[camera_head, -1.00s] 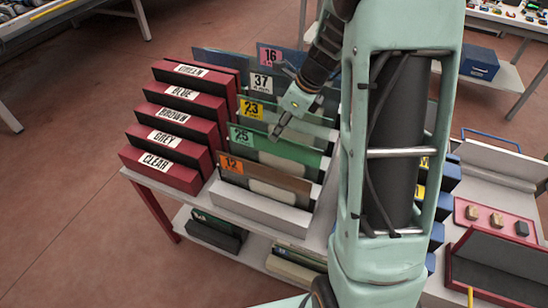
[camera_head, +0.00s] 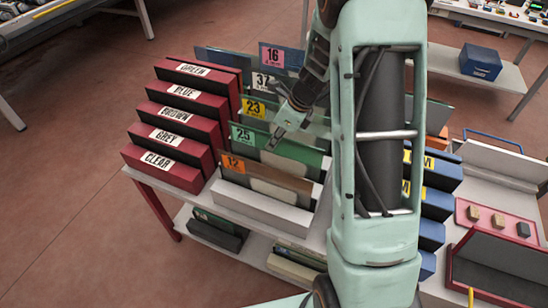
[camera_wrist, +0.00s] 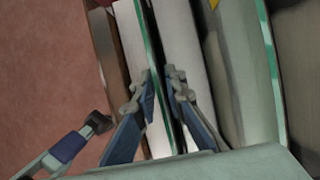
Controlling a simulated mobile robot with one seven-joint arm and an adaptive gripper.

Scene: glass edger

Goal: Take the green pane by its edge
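The green pane (camera_head: 300,152), with a green tag reading 25, stands upright in a slotted rack among other panes. In the wrist view its bright green edge (camera_wrist: 154,45) runs up between my fingers. My gripper (camera_head: 272,146) is at the pane's top edge in the head view. In the wrist view my gripper (camera_wrist: 160,78) is open, with one blue-grey finger on each side of the pane. The left fingertip is very close to the pane; I cannot tell whether it touches. The pane's lower part is hidden in the rack.
A brown pane (camera_head: 262,178) tagged 12 stands in front, and a pane with a yellow 23 tag (camera_head: 253,107) behind. Red labelled boxes (camera_head: 172,137) line the rack's left side. Blue boxes (camera_head: 440,203) stand to the right, beyond my arm.

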